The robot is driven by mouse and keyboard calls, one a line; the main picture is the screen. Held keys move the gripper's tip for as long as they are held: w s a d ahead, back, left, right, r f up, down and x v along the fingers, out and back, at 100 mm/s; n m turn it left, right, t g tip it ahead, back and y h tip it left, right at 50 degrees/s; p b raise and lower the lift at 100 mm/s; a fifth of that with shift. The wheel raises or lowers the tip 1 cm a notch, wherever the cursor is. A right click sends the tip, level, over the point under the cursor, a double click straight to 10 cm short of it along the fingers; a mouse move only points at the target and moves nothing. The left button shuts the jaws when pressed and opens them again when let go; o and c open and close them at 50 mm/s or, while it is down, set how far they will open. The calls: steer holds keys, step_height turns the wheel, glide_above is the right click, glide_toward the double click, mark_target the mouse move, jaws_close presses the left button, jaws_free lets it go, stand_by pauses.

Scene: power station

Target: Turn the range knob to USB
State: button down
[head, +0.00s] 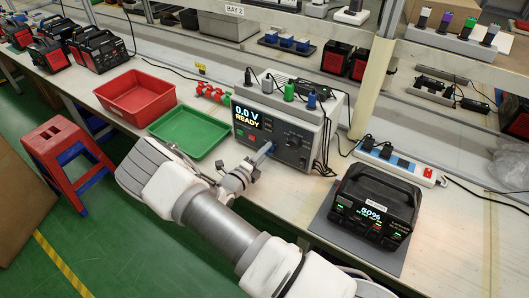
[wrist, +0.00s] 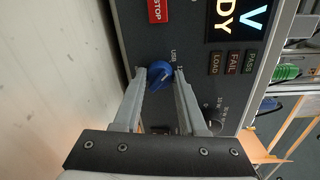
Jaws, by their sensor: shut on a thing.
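The grey tester (head: 302,137) stands on the bench, its display reading "0.0 V READY". In the wrist view its dark front panel carries a blue range knob (wrist: 158,80). The label USB, turned sideways, is printed just above and right of the knob. My gripper (wrist: 161,78) has one finger on each side of the knob and is shut on it. A pale pointer mark shows on the knob, but its exact setting is hard to read. In the head view my gripper (head: 258,158) reaches the panel's lower left and mostly hides the knob.
A red STOP button (wrist: 158,10) lies close to the knob, and a second, dark knob (wrist: 214,117) is to the right. A green tray (head: 190,131) and red bin (head: 135,96) stand left of the tester. A black power station (head: 375,208) sits on a grey mat at right.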

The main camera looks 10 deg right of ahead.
steer(key=shift+c, duration=2.3)
jaws_free()
steer(key=v, duration=1.7)
steer(key=shift+s+a, duration=0.2)
steer(key=s+d+r+m+g+y, duration=0.1)
steer(key=s+d+r+m+g, duration=0.25)
steer(key=r+m, duration=0.35)
steer(key=s+d+r+m+g+y+p, duration=0.15)
steer(key=d+r+m+g, duration=0.3)
steer(key=m, duration=0.45)
steer(key=s+d+r+m+g+y, duration=0.1)
steer(key=s+d+r+m+g, duration=0.3)
steer(key=r+m, duration=0.25)
steer(key=s+r+m+t+y, duration=0.5)
steer(key=s+r+m+y, duration=0.3)
steer(key=m, duration=1.2)
steer(key=s+r, duration=0.4)
steer(key=r, duration=0.3)
steer(key=shift+y, duration=0.35)
